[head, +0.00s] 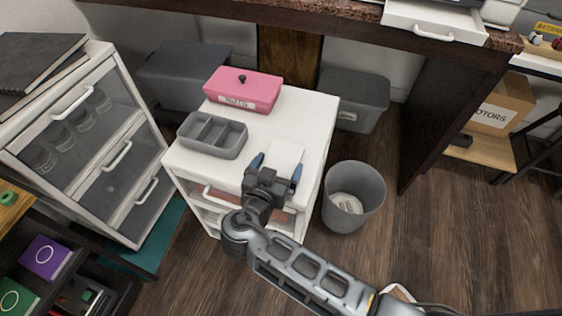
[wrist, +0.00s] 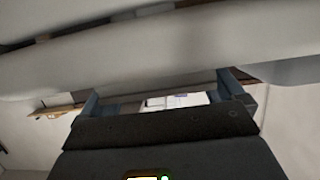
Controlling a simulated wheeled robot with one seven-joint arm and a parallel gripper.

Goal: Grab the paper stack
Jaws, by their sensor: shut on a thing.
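The paper stack (head: 284,155) is a small white block of sheets at the front right of the white cabinet's top. My gripper (head: 277,168) is at its near side, with one blue finger on the left of the stack and one on the right. The jaws are shut on it. In the wrist view my gripper (wrist: 163,95) shows its two fingers against a broad pale surface across the top of the picture; I cannot tell there which part is paper.
The white cabinet (head: 296,110) also bears a grey divided tray (head: 212,135) and a pink lidded box (head: 243,90). A grey bin (head: 353,195) stands to its right. A drawer unit (head: 95,140) stands at left. Wooden floor (head: 450,240) is clear at right.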

